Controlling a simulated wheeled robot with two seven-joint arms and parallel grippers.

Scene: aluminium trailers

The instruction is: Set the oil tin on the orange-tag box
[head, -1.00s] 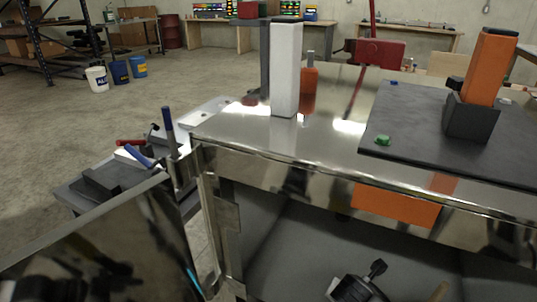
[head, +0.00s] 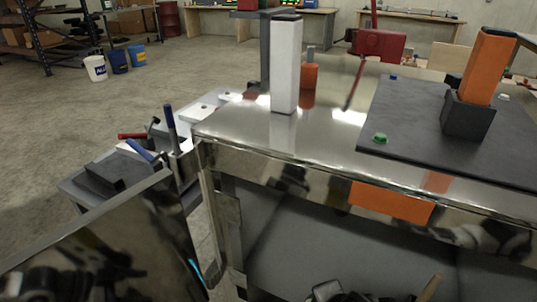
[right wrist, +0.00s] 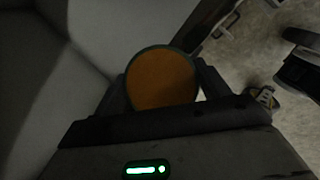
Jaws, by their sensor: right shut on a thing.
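In the right wrist view my right gripper (right wrist: 162,88) is shut on a round thing with an orange-brown top and dark green rim, apparently the oil tin (right wrist: 160,79). The tin sits between the two dark fingers and its sides are hidden. In the head view an orange rectangle (head: 390,203) shows just under the front edge of the shiny metal top. I cannot tell whether it is the box's tag, and no box is clearly seen. A dark part (head: 326,291) at the bottom edge is cut off. My left gripper is not in view.
On the shiny metal top (head: 240,131) stand a white block (head: 285,68), an orange bottle (head: 309,76) and a dark mat (head: 410,128) carrying an orange block (head: 488,68) in a black holder. A polished panel (head: 110,245) stands at left. A wooden handle (head: 430,287) shows below.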

